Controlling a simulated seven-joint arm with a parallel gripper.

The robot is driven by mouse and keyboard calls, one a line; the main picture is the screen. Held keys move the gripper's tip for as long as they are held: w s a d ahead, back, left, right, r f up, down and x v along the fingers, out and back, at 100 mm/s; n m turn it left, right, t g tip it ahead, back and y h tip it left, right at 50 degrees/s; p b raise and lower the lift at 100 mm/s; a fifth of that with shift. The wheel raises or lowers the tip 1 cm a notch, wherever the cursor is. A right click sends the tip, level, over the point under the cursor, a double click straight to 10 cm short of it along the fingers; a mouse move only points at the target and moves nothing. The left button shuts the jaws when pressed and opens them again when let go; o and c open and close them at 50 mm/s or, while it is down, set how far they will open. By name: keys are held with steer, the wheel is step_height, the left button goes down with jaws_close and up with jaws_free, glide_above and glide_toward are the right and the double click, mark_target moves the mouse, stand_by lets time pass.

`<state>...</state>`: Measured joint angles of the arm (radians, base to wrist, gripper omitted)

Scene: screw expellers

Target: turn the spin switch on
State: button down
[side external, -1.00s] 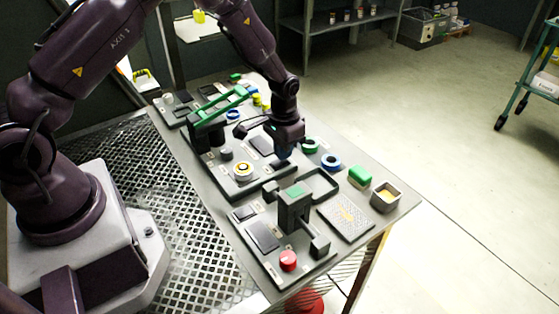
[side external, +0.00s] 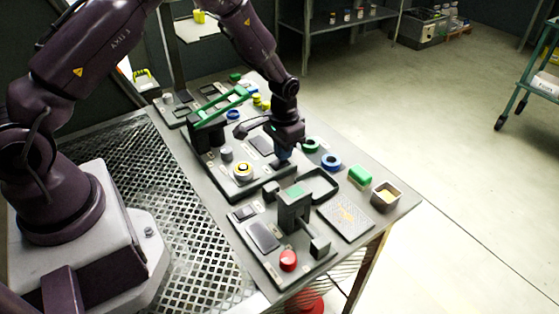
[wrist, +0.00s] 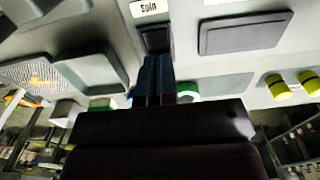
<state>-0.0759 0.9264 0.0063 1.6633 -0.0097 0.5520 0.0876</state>
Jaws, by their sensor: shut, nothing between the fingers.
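The spin switch (wrist: 156,38) is a small dark rocker in a dark frame, just below the white "Spin" label (wrist: 150,6) in the wrist view. My gripper (wrist: 155,58) has its two blue-grey fingers together, with nothing between them. The fingertips are at the lower edge of the switch and cover part of it; I cannot tell whether they touch. In the side view my gripper (side external: 283,160) points down at the right side of the middle panel (side external: 263,181). The switch is hidden there, so its position cannot be read.
A red button (side external: 288,261) is near the front.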

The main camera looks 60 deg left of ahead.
mark_target(275, 165)
steer(key=shift+r, duration=3.05)
steer(key=shift+s+f, duration=0.1)
steer(key=shift+s, duration=0.15)
steer(key=shift+s+d+f+g, duration=0.15)
steer(key=shift+s+g, duration=0.25)
steer(key=shift+s, duration=0.55)
steer(key=s+d+r+t, duration=0.1)
steer(key=s+r+t, duration=0.2)
steer(key=s+r, duration=0.7)
steer(key=s+d+r+t, duration=0.2)
steer(key=s+r+t, duration=0.1)
steer(key=s+r, duration=0.8)
step_height(275, 165, up, 5)
steer(key=shift+s+f, duration=0.1)
steer(key=shift+s, duration=0.15)
steer(key=shift+d, duration=0.1)
